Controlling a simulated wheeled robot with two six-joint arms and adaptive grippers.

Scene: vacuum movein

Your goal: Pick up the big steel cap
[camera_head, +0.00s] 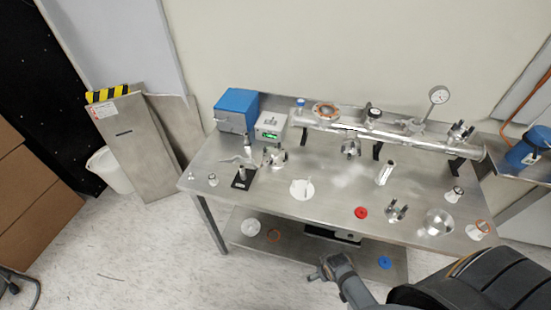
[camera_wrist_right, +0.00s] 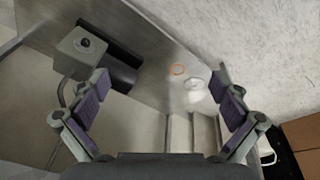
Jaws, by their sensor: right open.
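A large round shiny steel piece, which looks like the big steel cap (camera_head: 439,222), lies near the front right of the steel table's top (camera_head: 330,190). My right gripper (camera_head: 325,270) is in front of the table's front edge, low and to the left of this piece, and not touching it. In the right wrist view the right gripper (camera_wrist_right: 162,105) has its fingers spread wide with nothing between them. The cap cannot be made out in that view. My left gripper is not in view.
A red ring (camera_head: 361,212) and a clamp-like steel part (camera_head: 396,210) lie left of the cap; a flanged piece (camera_head: 478,230) is right. A long steel pipe (camera_head: 390,135) runs along the back. The lower shelf holds an orange ring (camera_wrist_right: 178,69), white disc (camera_wrist_right: 194,83) and pump (camera_wrist_right: 85,45).

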